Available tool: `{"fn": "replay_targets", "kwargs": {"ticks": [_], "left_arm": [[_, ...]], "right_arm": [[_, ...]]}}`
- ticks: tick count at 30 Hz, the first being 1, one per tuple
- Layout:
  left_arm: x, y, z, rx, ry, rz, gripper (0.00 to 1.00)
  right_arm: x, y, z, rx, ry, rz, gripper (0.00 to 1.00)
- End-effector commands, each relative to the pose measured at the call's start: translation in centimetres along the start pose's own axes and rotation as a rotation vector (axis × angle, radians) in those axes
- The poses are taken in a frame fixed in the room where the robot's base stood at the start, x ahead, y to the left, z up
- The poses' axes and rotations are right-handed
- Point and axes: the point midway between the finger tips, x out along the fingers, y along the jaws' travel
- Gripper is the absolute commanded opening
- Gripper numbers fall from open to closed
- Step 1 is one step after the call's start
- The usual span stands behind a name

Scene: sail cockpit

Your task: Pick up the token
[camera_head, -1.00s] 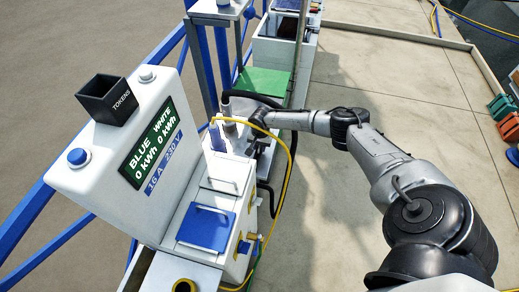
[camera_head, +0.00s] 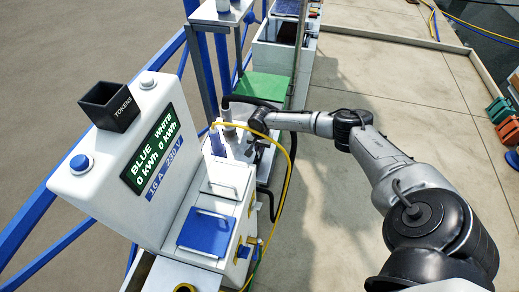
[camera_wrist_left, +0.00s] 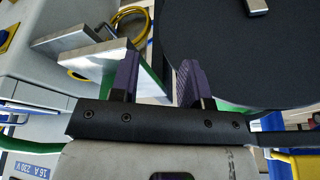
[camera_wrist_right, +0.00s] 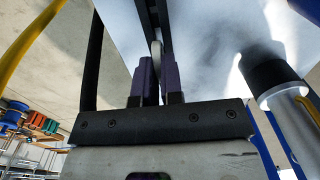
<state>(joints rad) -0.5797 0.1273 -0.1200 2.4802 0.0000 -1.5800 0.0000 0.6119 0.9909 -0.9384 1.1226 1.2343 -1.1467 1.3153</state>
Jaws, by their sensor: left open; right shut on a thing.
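My right gripper (camera_wrist_right: 158,64) is shut on a thin, pale, rounded thing (camera_wrist_right: 157,47), seen edge-on between the purple fingertips in the right wrist view; it looks like the token. A dark narrow strip runs just beyond it, and I cannot tell whether they touch. In the head view my right arm reaches left to the pedestal's far side, where the gripper (camera_head: 257,143) is small and its token cannot be made out. My left gripper (camera_wrist_left: 158,82) is open and empty in the left wrist view, its two purple fingers apart; it does not show in the head view.
A white pedestal (camera_head: 100,180) carries a black TOKENS box (camera_head: 111,104), a blue button (camera_head: 80,163) and a display (camera_head: 152,152) reading 0 kWh. A yellow cable (camera_head: 290,165) and blue railing are close by. Open deck (camera_head: 330,230) lies to the right.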

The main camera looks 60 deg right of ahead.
Motion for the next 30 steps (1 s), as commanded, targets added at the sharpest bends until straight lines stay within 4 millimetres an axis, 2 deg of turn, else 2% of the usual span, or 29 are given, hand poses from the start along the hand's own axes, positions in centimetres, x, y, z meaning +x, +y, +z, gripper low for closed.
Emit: {"fn": "replay_targets", "kwargs": {"ticks": [2,12,18,24,30], "left_arm": [[-0.8,-0.1,-0.2,0.001,0.000,-0.001,0.43],[-2.8,0.0,-0.9,-0.003,0.001,0.002,0.43],[-3.5,0.2,-1.2,-0.010,0.002,0.008,0.43],[-4.0,0.2,-1.3,-0.012,0.002,0.010,0.43],[-5.0,0.1,-1.7,-0.011,0.001,0.009,0.43]], "right_arm": [[-1.9,-0.1,-0.1,0.000,0.002,-0.002,0.00],[-5.8,6.2,1.2,-0.002,0.003,0.005,0.00],[-7.6,9.0,1.9,-0.001,0.002,0.004,0.00],[-8.7,10.6,2.2,0.000,0.002,0.002,0.00],[-9.8,11.1,2.5,0.000,0.000,-0.001,0.00]]}}
